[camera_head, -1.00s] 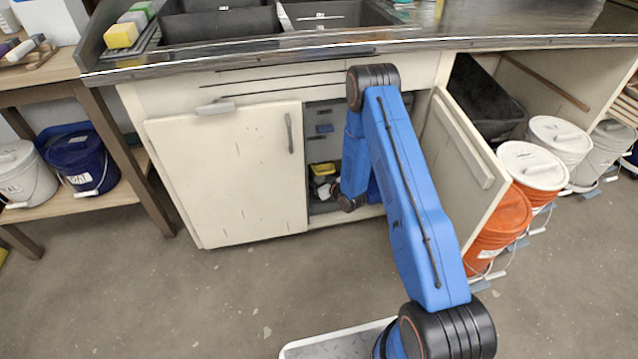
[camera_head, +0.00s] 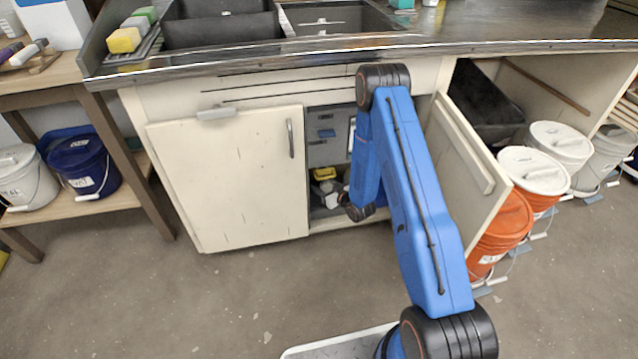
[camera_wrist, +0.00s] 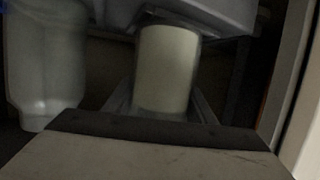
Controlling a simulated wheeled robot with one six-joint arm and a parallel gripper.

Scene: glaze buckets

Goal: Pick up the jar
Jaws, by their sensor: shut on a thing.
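The jar (camera_wrist: 167,66) appears in the wrist view as a pale cream cylinder with a dark part over its top. My gripper (camera_wrist: 160,98) is shut on it, with grey finger edges faintly visible on either side. The wrist view is dark, so the exact contact is hard to see. In the head view my blue arm reaches into the open cabinet below the sink.
A pale translucent bottle (camera_wrist: 45,60) stands left of the jar. A yellow item (camera_head: 325,174) sits inside the cabinet. The left cabinet door (camera_head: 230,180) is shut; the right door (camera_head: 470,180) stands open beside my arm. Orange buckets (camera_head: 500,235) stand beyond it.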

